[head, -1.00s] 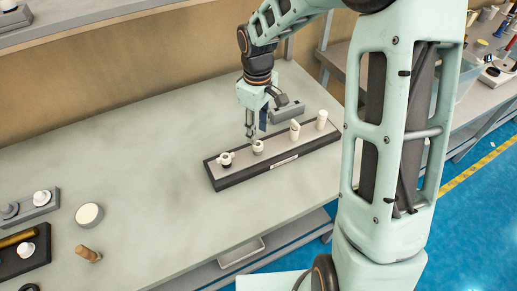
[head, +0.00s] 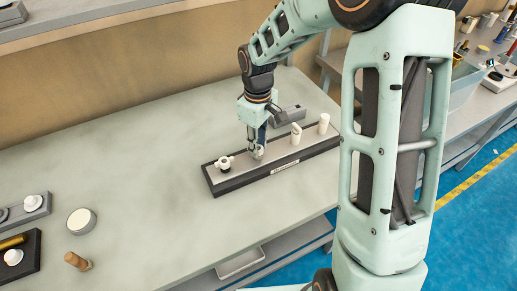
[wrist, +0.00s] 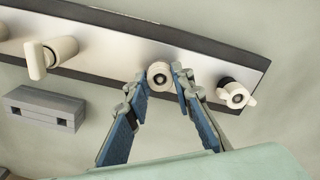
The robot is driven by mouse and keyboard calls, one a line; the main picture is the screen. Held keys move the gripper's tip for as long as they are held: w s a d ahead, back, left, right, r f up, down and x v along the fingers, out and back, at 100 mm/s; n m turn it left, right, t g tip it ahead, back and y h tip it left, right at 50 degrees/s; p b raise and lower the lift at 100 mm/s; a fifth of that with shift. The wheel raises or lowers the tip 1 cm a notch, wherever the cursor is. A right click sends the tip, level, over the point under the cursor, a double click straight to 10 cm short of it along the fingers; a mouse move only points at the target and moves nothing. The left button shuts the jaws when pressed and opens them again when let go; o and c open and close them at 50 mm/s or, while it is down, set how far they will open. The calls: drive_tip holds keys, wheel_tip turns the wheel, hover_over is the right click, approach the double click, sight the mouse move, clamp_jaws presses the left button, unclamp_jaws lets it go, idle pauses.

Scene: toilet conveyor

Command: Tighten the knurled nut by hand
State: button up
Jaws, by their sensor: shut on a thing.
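The knurled nut (wrist: 160,76) is a round cream collar around a dark-centred stud on the long metal-topped board (wrist: 105,42). Any knurling is too small to make out. My gripper (wrist: 160,74) has one fingertip on each side of the nut and is shut on it. In the head view, my gripper (head: 257,151) points down at the board from above, and its fingers mostly hide the nut. A cream wing nut (wrist: 237,94) sits on the board beside the nut, close to one finger. On the other side is a cream lever-shaped piece (wrist: 43,57).
A grey block (head: 289,116) lies on the table behind the board. A cream cylinder (head: 324,122) stands at the board's right end. A white-topped round disc (head: 82,220) and a wooden peg (head: 78,261) stand at the left. The table between them and the board is clear.

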drive_tip(key=shift+f+m+b, duration=0.1)
drive_tip(key=shift+m+b, duration=0.4)
drive_tip(key=shift+m, duration=0.5)
drive_tip(key=m, duration=0.3)
drive_tip(key=shift+b, duration=0.35)
drive_tip(key=shift+m, duration=0.3)
drive_tip(key=shift+m+b, duration=0.3)
drive_tip(key=shift+m, duration=0.2)
drive_tip(key=m, duration=0.3)
drive_tip(key=shift+m, duration=0.3)
drive_tip(key=shift+b, duration=0.3)
drive_tip(key=shift+a+m, duration=0.1)
drive_tip(key=shift+m, duration=2.4)
